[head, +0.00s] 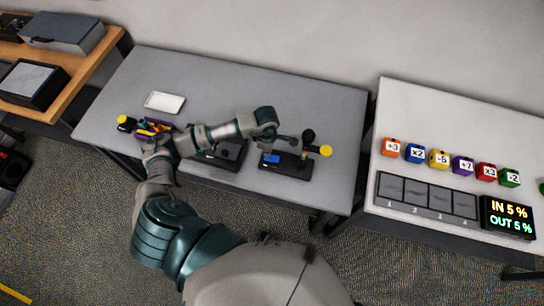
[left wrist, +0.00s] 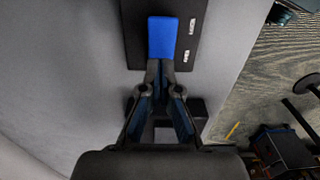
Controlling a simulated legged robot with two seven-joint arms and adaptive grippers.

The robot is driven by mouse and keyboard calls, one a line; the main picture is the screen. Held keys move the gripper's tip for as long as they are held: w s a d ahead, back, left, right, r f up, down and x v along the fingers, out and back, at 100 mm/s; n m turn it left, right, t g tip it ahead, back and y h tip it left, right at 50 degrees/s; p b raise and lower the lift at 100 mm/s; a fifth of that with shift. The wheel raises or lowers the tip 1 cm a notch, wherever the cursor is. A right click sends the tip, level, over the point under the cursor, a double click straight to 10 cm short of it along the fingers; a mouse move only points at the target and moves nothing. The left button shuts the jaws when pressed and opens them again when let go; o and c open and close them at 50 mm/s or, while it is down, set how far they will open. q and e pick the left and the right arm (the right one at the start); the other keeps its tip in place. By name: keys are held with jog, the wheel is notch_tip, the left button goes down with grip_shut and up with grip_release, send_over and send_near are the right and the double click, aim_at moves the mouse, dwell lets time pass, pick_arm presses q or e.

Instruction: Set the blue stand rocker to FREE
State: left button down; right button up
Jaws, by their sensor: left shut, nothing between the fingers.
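The blue rocker (head: 271,158) sits on a black stand (head: 292,168) at the right part of the grey table. In the left wrist view the blue rocker (left wrist: 175,38) fills the top middle, on the black stand plate (left wrist: 134,35). Two small white labels lie to its right, too small to read. My left gripper (left wrist: 160,66) is shut and empty, its fingertips at the rocker's near edge; I cannot tell whether they touch. In the head view the left gripper (head: 283,142) is just above the stand. My right gripper is not in view.
A black knob (head: 308,136) and a yellow ball (head: 326,151) stand at the stand's right. A black box (head: 228,155) lies left of it, partly under my arm. A white tray (head: 165,102) lies at the back left. A second table (head: 400,105) holds several coloured numbered cubes.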

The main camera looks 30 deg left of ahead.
pick_arm(q)
jog(key=shift+r+p, duration=1.45)
jog(key=shift+r, duration=1.2)
jog(key=shift+f, duration=0.1)
